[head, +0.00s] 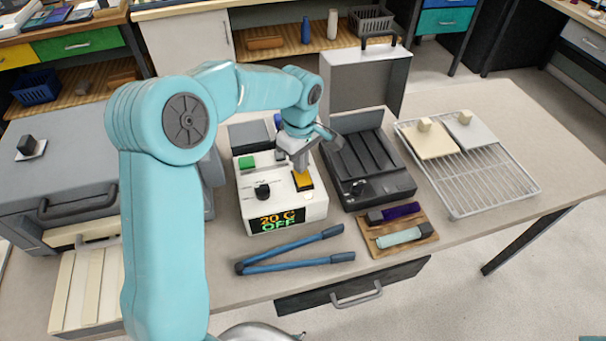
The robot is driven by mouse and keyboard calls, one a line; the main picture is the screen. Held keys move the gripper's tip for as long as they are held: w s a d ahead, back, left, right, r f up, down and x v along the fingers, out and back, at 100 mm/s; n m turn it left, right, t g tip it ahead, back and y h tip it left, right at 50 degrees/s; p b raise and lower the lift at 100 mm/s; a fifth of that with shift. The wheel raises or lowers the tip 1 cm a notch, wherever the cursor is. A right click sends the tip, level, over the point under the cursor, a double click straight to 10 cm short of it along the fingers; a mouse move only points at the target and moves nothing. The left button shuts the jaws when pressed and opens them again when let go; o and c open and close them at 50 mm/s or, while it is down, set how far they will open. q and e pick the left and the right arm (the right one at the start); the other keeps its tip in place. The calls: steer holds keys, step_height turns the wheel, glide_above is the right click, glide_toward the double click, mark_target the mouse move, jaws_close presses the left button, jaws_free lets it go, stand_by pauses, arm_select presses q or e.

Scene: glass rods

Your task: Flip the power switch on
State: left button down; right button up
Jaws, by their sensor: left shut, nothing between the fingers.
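A white control box (284,210) stands on the table in the middle of the head view. Its display (279,220) reads "20 C" and "OFF". A yellow rocker switch (303,182) sits on its top at the right, with a black knob (262,191) to the left and a green button (247,162) behind. My left gripper (300,168) is shut and empty, pointing down with its fingertips at the far end of the yellow switch. I cannot tell whether they touch it. My right gripper is not in view.
A black slotted device (365,160) stands close to the right of the box. Blue tongs (292,250) lie in front. A wooden tray (399,247) holds purple and pale green pieces. A wire rack (500,180) is farther right. A grey machine (62,170) stands left.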

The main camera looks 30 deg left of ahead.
arm_select(q)
step_height(320, 180, up, 7)
steer(key=p, duration=0.4)
steer(key=shift+p, duration=0.35)
steer(key=shift+f, duration=0.1)
steer(key=shift+s+d, duration=0.1)
steer(key=shift+s, duration=0.05)
